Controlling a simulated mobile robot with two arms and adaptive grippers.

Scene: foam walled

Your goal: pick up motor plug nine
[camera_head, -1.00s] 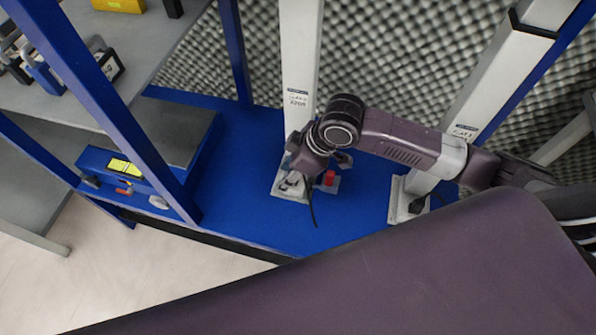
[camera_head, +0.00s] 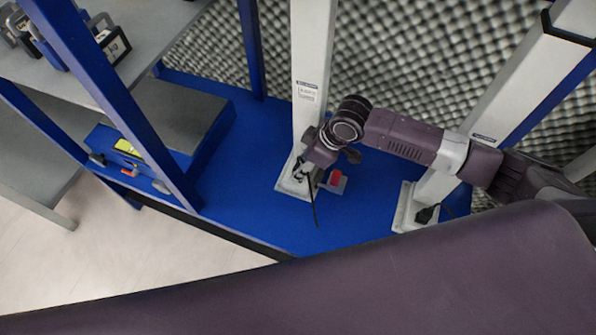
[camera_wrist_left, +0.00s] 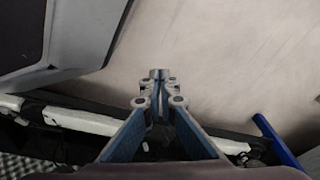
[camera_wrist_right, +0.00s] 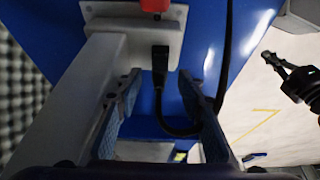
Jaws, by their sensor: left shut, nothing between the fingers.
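A black plug (camera_wrist_right: 160,57) sits at a pale grey plate in the right wrist view, with a black cable (camera_wrist_right: 228,50) looping from it to the right. No number can be read on it. My right gripper (camera_wrist_right: 162,95) is open, its fingers apart on either side below the plug, not visibly touching it. In the head view, the right gripper (camera_head: 322,160) hangs over the foot of a white post, and its wrist hides the plug. My left gripper (camera_wrist_left: 158,76) is shut and empty above the pale floor in the left wrist view; it is not seen in the head view.
A red block (camera_head: 335,177) is beside the post foot; it shows above the plug in the right wrist view (camera_wrist_right: 155,5). White posts (camera_head: 308,95) stand on the blue base (camera_head: 250,195). Grey shelves (camera_head: 150,45) are left. Foam covers the wall (camera_head: 400,70).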

